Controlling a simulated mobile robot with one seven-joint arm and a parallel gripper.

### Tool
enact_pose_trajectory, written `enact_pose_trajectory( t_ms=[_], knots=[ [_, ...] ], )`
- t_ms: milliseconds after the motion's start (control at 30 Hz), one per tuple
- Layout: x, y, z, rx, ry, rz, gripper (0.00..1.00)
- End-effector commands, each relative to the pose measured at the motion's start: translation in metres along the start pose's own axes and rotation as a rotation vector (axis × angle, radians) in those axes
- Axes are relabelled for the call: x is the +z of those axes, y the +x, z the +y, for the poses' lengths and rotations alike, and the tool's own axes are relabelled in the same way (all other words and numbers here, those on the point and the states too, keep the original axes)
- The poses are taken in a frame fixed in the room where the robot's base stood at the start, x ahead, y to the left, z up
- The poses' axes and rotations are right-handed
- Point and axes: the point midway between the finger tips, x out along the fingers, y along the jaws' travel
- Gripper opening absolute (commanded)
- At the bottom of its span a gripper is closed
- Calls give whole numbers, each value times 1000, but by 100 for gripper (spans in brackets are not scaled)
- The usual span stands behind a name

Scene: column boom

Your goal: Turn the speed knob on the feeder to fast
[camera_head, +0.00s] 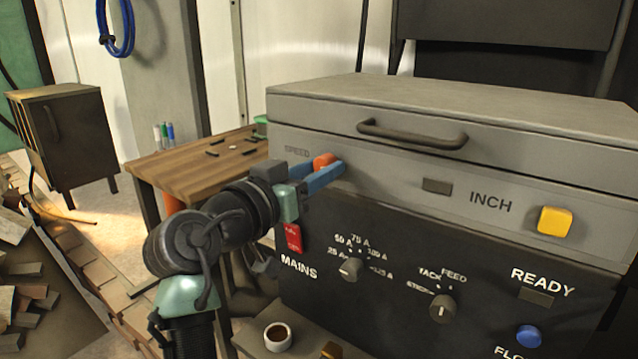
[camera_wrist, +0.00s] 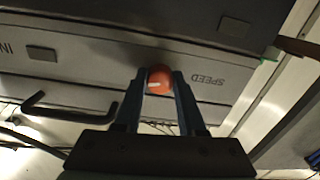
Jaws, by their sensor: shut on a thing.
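The feeder (camera_head: 400,170) is a grey box with a handle on top of a dark control panel. Its speed knob (camera_head: 323,161) is orange-red and sits right of the SPEED label. In the wrist view the knob (camera_wrist: 159,79) shows a pale pointer mark and lies between the two blue fingers. My gripper (camera_head: 331,174) is shut on the knob from the left side, with its fingers touching the feeder's front face. The fingers (camera_wrist: 159,92) hide the knob's sides, and no speed scale can be read.
The dark panel (camera_head: 400,250) below carries a current knob (camera_head: 350,269), a mode knob (camera_head: 441,308) and a blue button (camera_head: 528,336). A yellow button (camera_head: 555,221) is at right. A wooden table (camera_head: 190,172) is behind my arm.

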Motion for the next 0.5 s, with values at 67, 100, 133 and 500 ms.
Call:
enact_pose_trajectory(
  t_ms=[67,100,133,500],
  knots=[
    [5,0,-1,-1,58,-2,0],
    [5,0,-1,-1,85,-2,0],
    [5,0,-1,-1,104,-1,0],
    [3,0,-1,-1,250,2,0]
  ],
)
